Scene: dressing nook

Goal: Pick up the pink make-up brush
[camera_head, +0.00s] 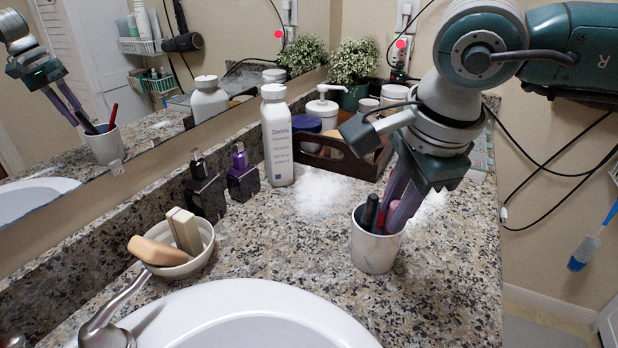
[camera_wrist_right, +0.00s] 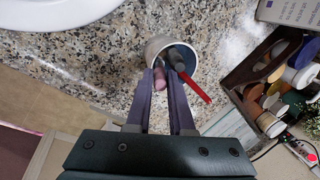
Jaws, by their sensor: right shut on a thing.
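The pink make-up brush (camera_wrist_right: 160,78) stands in a white cup (camera_head: 374,252) on the granite counter. My right gripper (camera_head: 396,208) reaches down into the cup's mouth from above, its purple-grey fingers shut on the pink brush. In the head view, only a little pink (camera_head: 393,212) shows beside the fingers. In the right wrist view, my right gripper (camera_wrist_right: 160,86) has one finger on each side of the brush. A dark handle (camera_head: 370,211) and a red one (camera_head: 381,217) stand in the same cup, beside the fingers. My left gripper is not in view.
A sink (camera_head: 235,305) lies in front, with a soap bowl (camera_head: 205,242) to its left. Dark bottles (camera_head: 242,178), a white bottle (camera_head: 277,140) and a wooden tray (camera_head: 350,165) stand behind. The mirror (camera_head: 110,80) reflects my arm. Counter right of the cup is clear.

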